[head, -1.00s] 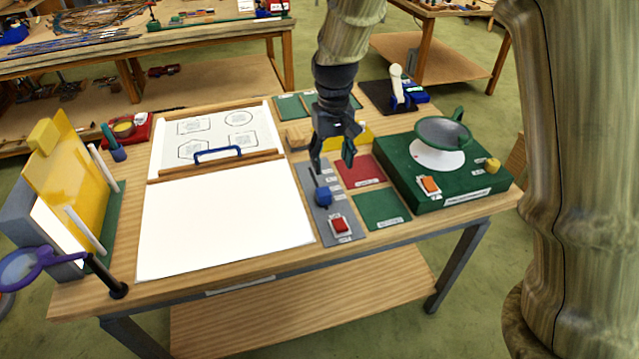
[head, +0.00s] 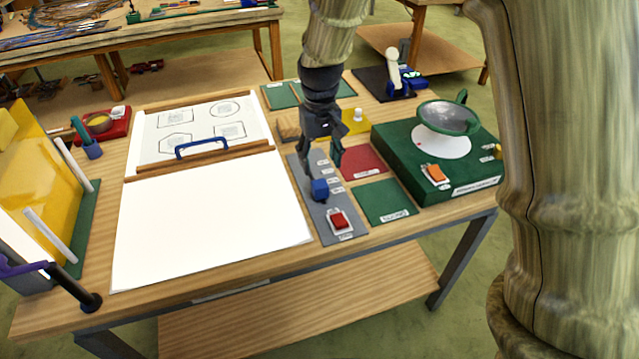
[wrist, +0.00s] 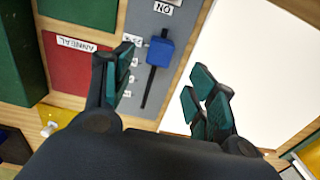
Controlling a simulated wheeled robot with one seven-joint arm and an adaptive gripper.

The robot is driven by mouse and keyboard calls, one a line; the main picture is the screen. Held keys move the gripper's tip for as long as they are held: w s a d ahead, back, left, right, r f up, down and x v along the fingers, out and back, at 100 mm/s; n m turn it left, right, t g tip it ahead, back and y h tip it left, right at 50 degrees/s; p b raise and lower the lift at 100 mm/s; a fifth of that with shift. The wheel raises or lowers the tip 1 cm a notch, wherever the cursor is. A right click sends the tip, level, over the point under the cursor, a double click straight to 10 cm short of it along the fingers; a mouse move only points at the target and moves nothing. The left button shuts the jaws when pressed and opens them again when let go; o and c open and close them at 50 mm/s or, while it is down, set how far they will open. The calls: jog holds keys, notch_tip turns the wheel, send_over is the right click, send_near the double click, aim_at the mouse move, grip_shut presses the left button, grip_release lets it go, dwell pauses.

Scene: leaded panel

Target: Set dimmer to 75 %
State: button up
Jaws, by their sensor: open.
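The dimmer is a blue slider knob (head: 320,189) on a grey panel (head: 331,208), near the slot end closer to the red switch (head: 340,220). In the wrist view the blue knob (wrist: 160,50) sits at the upper end of a dark slot (wrist: 150,90), beside small white labels (wrist: 132,63) too blurred to read surely. My gripper (head: 323,166) is open above the panel. In the wrist view its fingertips (wrist: 161,75) are spread on either side of the slot, a little below the knob in the picture. Nothing is between them. I cannot tell their exact height.
A red pad (head: 362,163) and a green pad (head: 387,201) lie right of the panel. A green box with a dish (head: 449,117) stands farther right. A white sheet (head: 205,220) and a board with a blue handle (head: 202,147) lie left.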

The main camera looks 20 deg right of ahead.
aim_at(320, 184)
jog(key=shift+f+p, duration=0.85)
jog(key=shift+f, duration=3.55)
jog(key=shift+c, duration=0.5)
